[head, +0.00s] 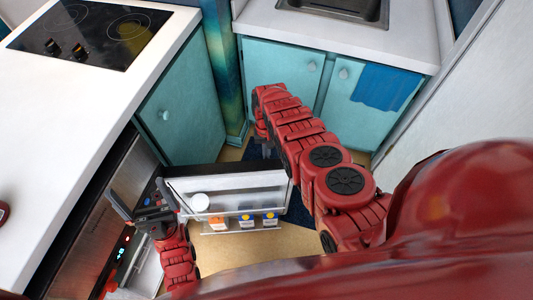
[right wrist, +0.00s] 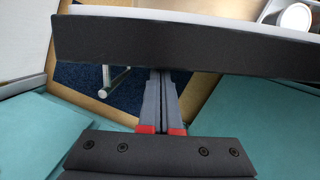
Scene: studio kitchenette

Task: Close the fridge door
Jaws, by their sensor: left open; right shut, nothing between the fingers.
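The fridge door (head: 225,181) stands open at the lower middle of the head view, its shelved inner side facing me. A white round container (head: 199,202) and several small cartons (head: 246,221) sit in its shelves. In the right wrist view the door's dark outer face (right wrist: 190,45) crosses the top. My right gripper (right wrist: 162,75) is shut and empty, fingertips at or very near that face; contact is unclear. In the head view my right arm mostly hides it. My left gripper (head: 143,205) is open and empty, left of the door, near the dark appliance front.
A white counter (head: 75,110) with a black cooktop (head: 88,33) is at left, above the dark appliance front (head: 88,232). Teal cabinets (head: 180,115) and a sink (head: 335,8) are behind. A towel (head: 385,87) hangs at right. Floor (head: 235,252) is clear before the door.

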